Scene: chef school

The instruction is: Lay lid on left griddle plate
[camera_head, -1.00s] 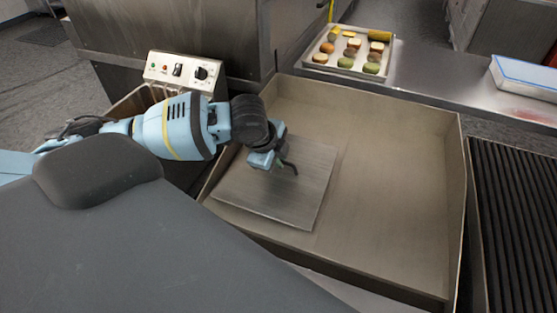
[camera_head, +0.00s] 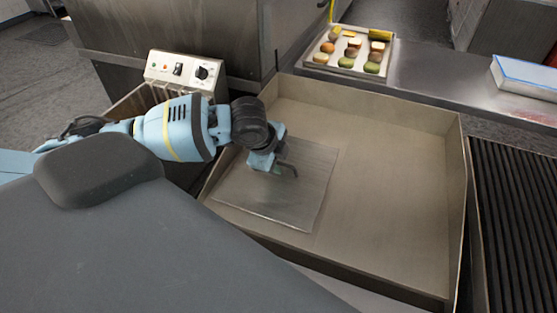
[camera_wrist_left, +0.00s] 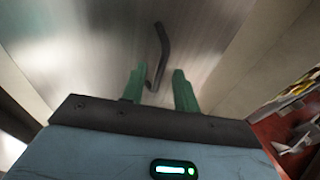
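The lid (camera_head: 285,200) is a flat, square metal sheet. It lies on the left part of the wide griddle plate (camera_head: 390,200), inside its raised rim. Its dark bent handle (camera_head: 288,168) stands up near the far left of the lid. My left gripper (camera_head: 268,160) is right beside the handle, over the lid. In the left wrist view its two green fingers (camera_wrist_left: 159,88) are apart, with the handle (camera_wrist_left: 163,45) just ahead of and partly between the fingertips. The lid surface (camera_wrist_left: 95,50) fills much of that view. My right gripper is not in view.
A ribbed dark grill (camera_head: 515,220) adjoins on the right. A tray (camera_head: 345,72) of several colourful round items stands on the back counter, with a blue-and-white box (camera_head: 525,78) to its right. A control panel (camera_head: 183,71) is behind my left arm. The griddle's right half is clear.

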